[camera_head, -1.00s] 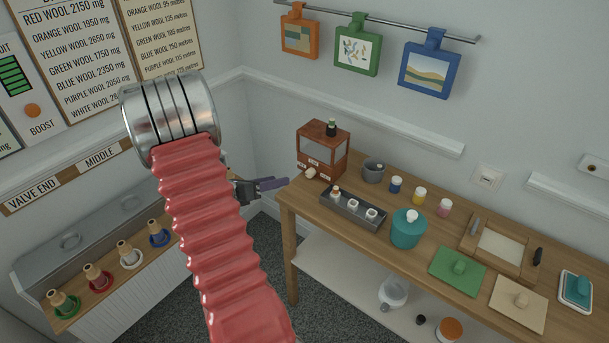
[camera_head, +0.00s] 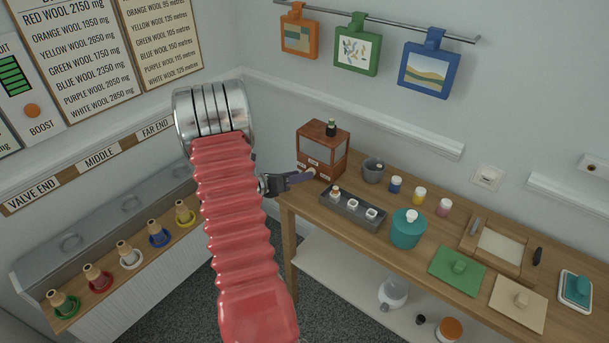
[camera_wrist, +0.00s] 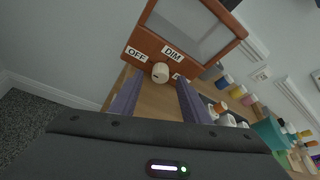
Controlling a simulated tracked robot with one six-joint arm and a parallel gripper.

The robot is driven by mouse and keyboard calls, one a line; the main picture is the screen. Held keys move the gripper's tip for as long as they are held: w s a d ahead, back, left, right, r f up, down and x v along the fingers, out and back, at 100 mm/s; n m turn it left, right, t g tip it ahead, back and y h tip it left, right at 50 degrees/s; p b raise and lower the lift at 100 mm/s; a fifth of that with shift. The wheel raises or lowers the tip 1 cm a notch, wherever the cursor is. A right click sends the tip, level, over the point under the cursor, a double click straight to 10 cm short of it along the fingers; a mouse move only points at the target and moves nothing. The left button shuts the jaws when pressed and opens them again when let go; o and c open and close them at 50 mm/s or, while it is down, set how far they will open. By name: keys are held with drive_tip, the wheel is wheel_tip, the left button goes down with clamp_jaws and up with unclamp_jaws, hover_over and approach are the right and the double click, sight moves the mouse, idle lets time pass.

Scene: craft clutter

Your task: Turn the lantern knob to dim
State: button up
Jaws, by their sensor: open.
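The lantern (camera_head: 335,139) is a brown wooden box with a clear pane, at the left end of the wooden bench; it also shows in the wrist view (camera_wrist: 172,42). Its cream round knob (camera_wrist: 160,72) sits low on its front face, with an OFF label to its left, a DIM label just above and right, and a third label partly hidden by a finger. My gripper (camera_head: 303,177) is at the lantern's front. In the wrist view my gripper (camera_wrist: 158,92) is open, its two purple fingers on either side of and just short of the knob. In the head view the fingers hide the knob.
A dark tray (camera_head: 352,208) with small pots stands right of the gripper. A grey pot (camera_head: 373,170), paint jars and a teal container (camera_head: 408,228) stand further right on the bench (camera_head: 381,235). A shelf with coloured rings and spools is at left.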

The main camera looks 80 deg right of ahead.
sight(305, 183)
drive_tip(key=shift+x, duration=1.5)
drive_tip(key=c, duration=1.1)
